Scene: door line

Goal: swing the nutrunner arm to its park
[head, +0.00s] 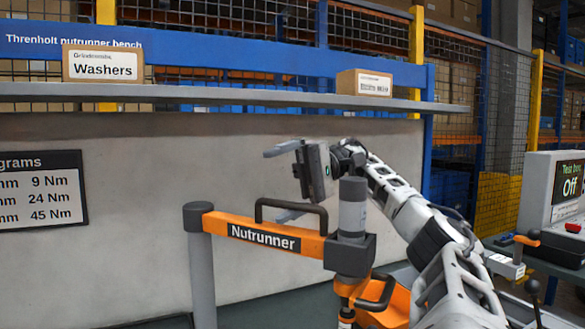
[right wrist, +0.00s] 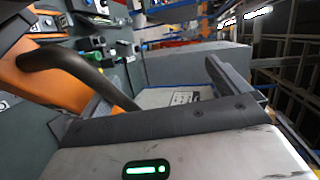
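The nutrunner arm (head: 222,226) is an orange beam labelled "Nutrunner". It runs from a grey post (head: 203,270) at the left to a dark joint block with a grey cylinder (head: 352,208). A black handle (head: 291,203) stands on the beam; a dark curved bar (right wrist: 78,68) crosses the left of the right wrist view beside orange. My right gripper (head: 273,184) is open, its fingers pointing left and spread apart. The lower finger shows near the handle, partly hidden; I cannot tell whether it touches. My left gripper is out of view. I cannot make out the park.
A grey shelf (head: 230,96) crosses above, bearing a Washers box (head: 102,78) and a smaller box (head: 364,83). A torque sign (head: 42,189) hangs on the pale panel at left. At right stands a test unit (head: 553,190) reading "Off", with an orange-handled lever (head: 526,241) nearby.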

